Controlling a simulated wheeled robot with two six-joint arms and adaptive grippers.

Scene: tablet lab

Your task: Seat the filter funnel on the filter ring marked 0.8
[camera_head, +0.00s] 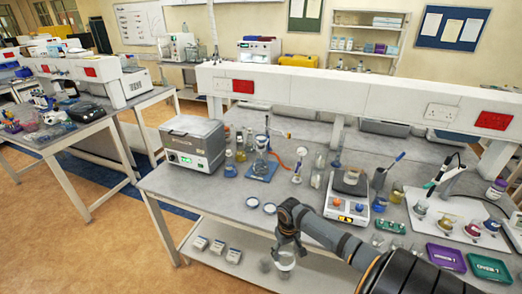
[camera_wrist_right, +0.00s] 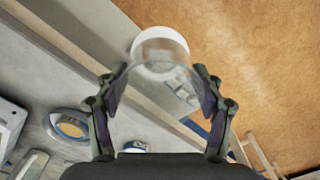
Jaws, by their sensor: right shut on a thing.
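My right gripper (camera_head: 287,240) is shut on the filter funnel (camera_head: 285,262), a clear cup with a white rim. It holds the funnel in the air past the front edge of the bench. In the right wrist view the fingers (camera_wrist_right: 160,88) grip the clear wall of the funnel (camera_wrist_right: 160,48) from both sides. Two small round pieces with blue rims, which look like filter rings, lie near the bench's front edge: a left one (camera_head: 252,203) and a right one (camera_head: 270,208). One blue-rimmed disc (camera_wrist_right: 70,127) shows in the wrist view. I cannot read any 0.8 mark. My left gripper is not in view.
The grey bench (camera_head: 190,190) carries a white instrument (camera_head: 190,143), glassware on a blue mat (camera_head: 262,168) and a balance (camera_head: 347,205). Several small white boxes (camera_head: 217,247) sit on the lower shelf (camera_head: 205,262). The bench is fairly clear left of the rings.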

